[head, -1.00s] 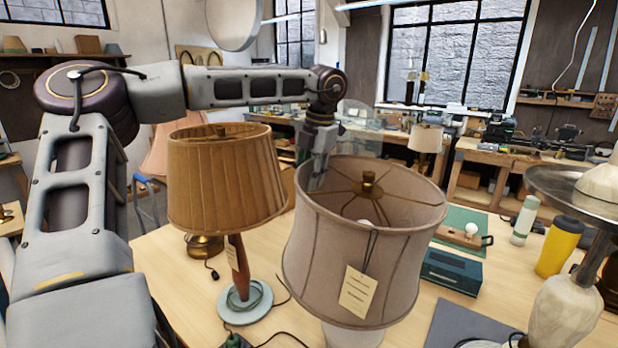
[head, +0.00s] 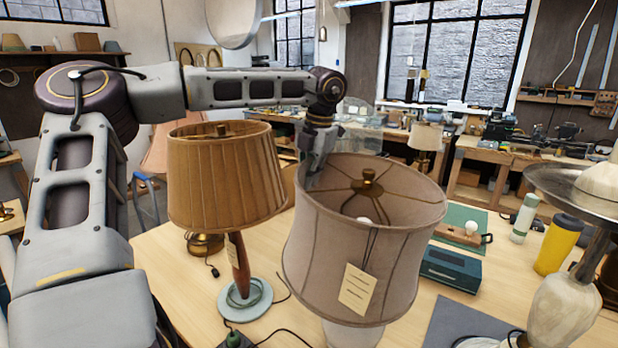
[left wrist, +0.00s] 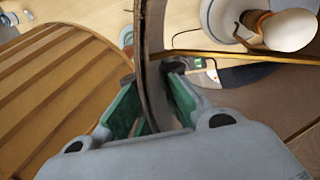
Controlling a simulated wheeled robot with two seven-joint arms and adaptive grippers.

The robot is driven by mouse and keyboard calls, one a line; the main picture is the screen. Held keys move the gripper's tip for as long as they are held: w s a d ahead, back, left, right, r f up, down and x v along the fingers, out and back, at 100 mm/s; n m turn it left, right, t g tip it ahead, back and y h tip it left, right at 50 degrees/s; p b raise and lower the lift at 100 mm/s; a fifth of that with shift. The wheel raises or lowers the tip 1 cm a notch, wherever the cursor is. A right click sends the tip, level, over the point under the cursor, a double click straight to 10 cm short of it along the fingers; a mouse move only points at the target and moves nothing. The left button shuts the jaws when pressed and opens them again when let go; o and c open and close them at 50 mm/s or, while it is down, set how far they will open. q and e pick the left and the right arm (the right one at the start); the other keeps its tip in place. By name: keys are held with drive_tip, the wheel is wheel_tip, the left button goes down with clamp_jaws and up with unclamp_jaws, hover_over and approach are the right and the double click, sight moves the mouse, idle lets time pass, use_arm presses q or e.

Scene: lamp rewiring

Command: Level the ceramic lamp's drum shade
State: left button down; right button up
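The ceramic lamp's drum shade (head: 350,245) is pinkish-beige and stands large in the middle of the head view. Its top rim looks lower on the right than on the left. A paper tag (head: 357,288) hangs on its front, and a little of the pale base (head: 352,336) shows below. My left gripper (head: 313,175) is at the shade's far-left rim. In the left wrist view its green-padded fingers (left wrist: 152,95) sit on either side of the shade wall (left wrist: 152,45), with the tips close against it. My right gripper is not in view.
A pleated tan lamp (head: 225,180) stands close on the left. A teal box (head: 451,268), a yellow tumbler (head: 558,245) and another lamp (head: 565,305) stand to the right. Cords lie on the wooden table (head: 190,290) at the front left.

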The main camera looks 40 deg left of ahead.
use_arm(q)
drive_tip(key=shift+f, duration=0.15)
drive_tip(key=shift+d+f+b, duration=0.2)
drive_tip(key=shift+f+b, duration=0.65)
drive_tip(key=shift+f, duration=0.1)
drive_tip(key=c, duration=1.6)
unclamp_jaws()
drive_tip(key=shift+c, duration=0.2)
drive_tip(key=shift+r, duration=0.1)
drive_tip(key=shift+r, duration=0.1)
wheel_tip(320, 180, up, 12)
drive_tip(key=d, duration=0.2)
drive_tip(key=shift+w+f, duration=0.15)
drive_tip(key=shift+f, duration=0.1)
